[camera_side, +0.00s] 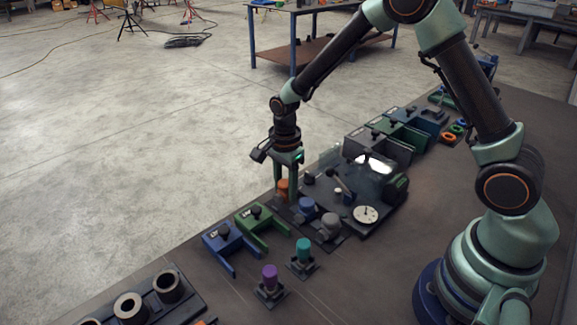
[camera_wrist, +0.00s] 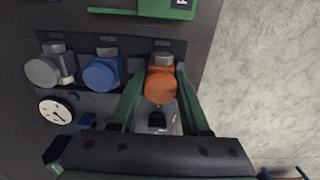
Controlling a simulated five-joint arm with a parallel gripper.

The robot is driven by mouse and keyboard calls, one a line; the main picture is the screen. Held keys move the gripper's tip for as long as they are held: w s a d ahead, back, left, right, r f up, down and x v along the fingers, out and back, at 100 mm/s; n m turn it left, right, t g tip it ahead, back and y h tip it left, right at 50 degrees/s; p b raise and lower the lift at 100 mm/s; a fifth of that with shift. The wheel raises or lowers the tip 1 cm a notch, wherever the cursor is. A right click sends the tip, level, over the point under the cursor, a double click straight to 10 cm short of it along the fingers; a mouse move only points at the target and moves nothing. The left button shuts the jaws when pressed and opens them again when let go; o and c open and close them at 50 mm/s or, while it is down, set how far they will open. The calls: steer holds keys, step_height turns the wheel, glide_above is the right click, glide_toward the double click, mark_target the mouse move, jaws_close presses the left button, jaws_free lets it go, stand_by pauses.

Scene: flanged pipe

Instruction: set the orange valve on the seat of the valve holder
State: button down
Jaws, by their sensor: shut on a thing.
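The orange valve (camera_side: 283,187) stands between the fingers of my gripper (camera_side: 287,181), which is shut on it. In the wrist view the orange valve (camera_wrist: 161,86) has a green finger of my gripper (camera_wrist: 158,98) on each side. The dark valve holder (camera_wrist: 82,45) also carries a blue valve (camera_wrist: 102,72) and a grey valve (camera_wrist: 43,72). The orange valve is in line with these two, over the holder's right end in the wrist view. My fingers partly hide its lower end in the side view, so I cannot tell whether it touches the seat.
A dark panel with a round white gauge (camera_side: 365,214) lies right of the holder. Blue (camera_side: 222,239) and green (camera_side: 256,219) forked parts lie in front. Purple (camera_side: 269,276) and teal (camera_side: 303,250) knobs stand nearby.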

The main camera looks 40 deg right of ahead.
mark_target(285, 182)
steer(key=shift+f, duration=0.5)
stand_by(0.4)
jaws_free()
stand_by(0.4)
steer(key=shift+r, duration=3.5)
steer(key=shift+r, duration=0.1)
